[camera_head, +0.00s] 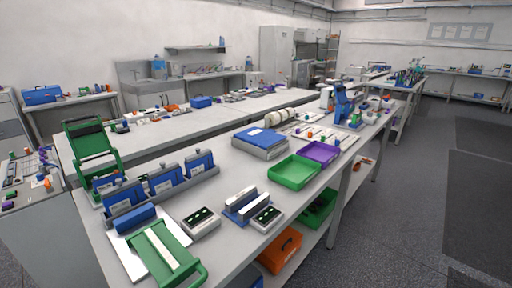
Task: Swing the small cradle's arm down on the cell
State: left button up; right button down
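Neither of my grippers shows in the head view. A green hinged frame with a pale bar (166,252) lies low at the front left of the bench, beside a blue rounded block (128,219) on a white plate. A larger green frame (90,143) stands raised behind it.
Several blue units (163,180) stand in a grey rack along the bench's left side. A green tray (293,173), a purple tray (320,153) and a blue case (260,141) lie farther back. An orange bin (279,250) is on the shelf below. Open floor lies right.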

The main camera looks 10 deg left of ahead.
aim_at(85, 140)
jog(key=k+j, duration=0.15)
jog(key=j, duration=0.15)
jog(key=k+j, duration=0.2)
jog(key=j, duration=0.15)
jog(key=k+j+z, duration=0.1)
jog(key=j, duration=0.2)
jog(key=j+z, duration=0.15)
jog(key=j, duration=0.3)
jog(key=k+j+z, duration=0.1)
jog(key=j, duration=0.4)
jog(key=j+z, duration=0.15)
jog(key=j, duration=0.3)
jog(key=k+j+z, duration=0.1)
jog(key=j, duration=0.35)
jog(key=k+j+z, duration=0.15)
jog(key=j, duration=0.3)
